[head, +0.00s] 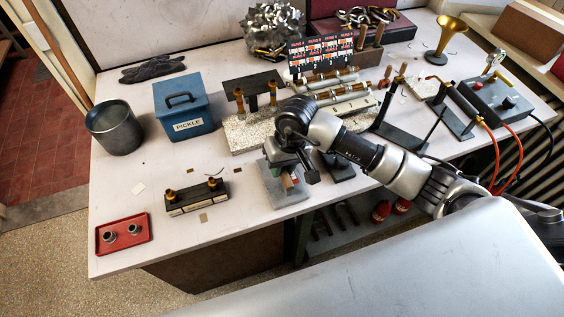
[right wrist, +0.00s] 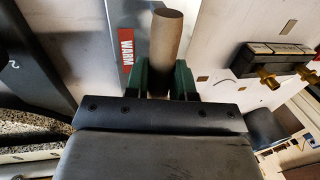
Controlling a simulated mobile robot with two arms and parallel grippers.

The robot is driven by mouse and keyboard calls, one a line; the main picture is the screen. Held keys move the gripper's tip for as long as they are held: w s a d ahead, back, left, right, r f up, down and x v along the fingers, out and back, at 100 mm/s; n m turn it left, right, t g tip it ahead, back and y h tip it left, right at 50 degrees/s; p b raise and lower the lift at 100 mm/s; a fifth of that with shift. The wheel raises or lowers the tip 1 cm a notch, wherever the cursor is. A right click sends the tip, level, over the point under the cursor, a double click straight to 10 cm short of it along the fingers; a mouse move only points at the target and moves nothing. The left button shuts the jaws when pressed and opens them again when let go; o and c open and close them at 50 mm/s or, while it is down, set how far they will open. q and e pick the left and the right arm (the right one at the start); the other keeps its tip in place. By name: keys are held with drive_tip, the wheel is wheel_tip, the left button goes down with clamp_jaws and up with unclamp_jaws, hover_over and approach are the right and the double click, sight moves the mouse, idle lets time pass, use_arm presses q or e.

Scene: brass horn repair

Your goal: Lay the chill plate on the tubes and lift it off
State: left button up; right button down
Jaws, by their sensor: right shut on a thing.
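My right gripper (head: 286,170) is over the front middle of the bench. In the right wrist view its green fingers (right wrist: 165,82) are shut on a round wooden handle (right wrist: 166,40). Below the fingers is a grey plate (head: 286,197) with a red WARM label (right wrist: 125,46). I cannot tell whether the handle's lower end joins this plate; the gripper hides it. A dark block with two upright brass tubes (head: 196,197) stands to the left. Two more brass tubes (head: 271,92) stand by a dark plate (head: 241,84) on a speckled slab behind. My left gripper is not in view.
A blue PICKLE box (head: 184,112) and a grey pot (head: 115,130) stand at the left. A red tray (head: 130,240) with two metal rings lies at the front left. Dark stands (head: 400,130) are behind my right arm. Bench between box and tube block is mostly clear.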

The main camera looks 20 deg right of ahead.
drive_tip(key=c, duration=1.9)
unclamp_jaws()
drive_tip(key=shift+w, duration=0.1)
drive_tip(key=shift+f+b, duration=0.1)
drive_tip(key=shift+b, duration=0.2)
clamp_jaws()
drive_tip(key=o, duration=1)
unclamp_jaws()
drive_tip(key=shift+c, duration=0.2)
drive_tip(key=shift+r+p, duration=0.25)
drive_tip(key=shift+p, duration=0.1)
wheel_tip(320, 180, up, 12)
drive_tip(key=d+b, duration=0.2)
drive_tip(key=b, duration=0.1)
drive_tip(key=shift+d+f, duration=0.15)
drive_tip(key=shift+f, duration=0.05)
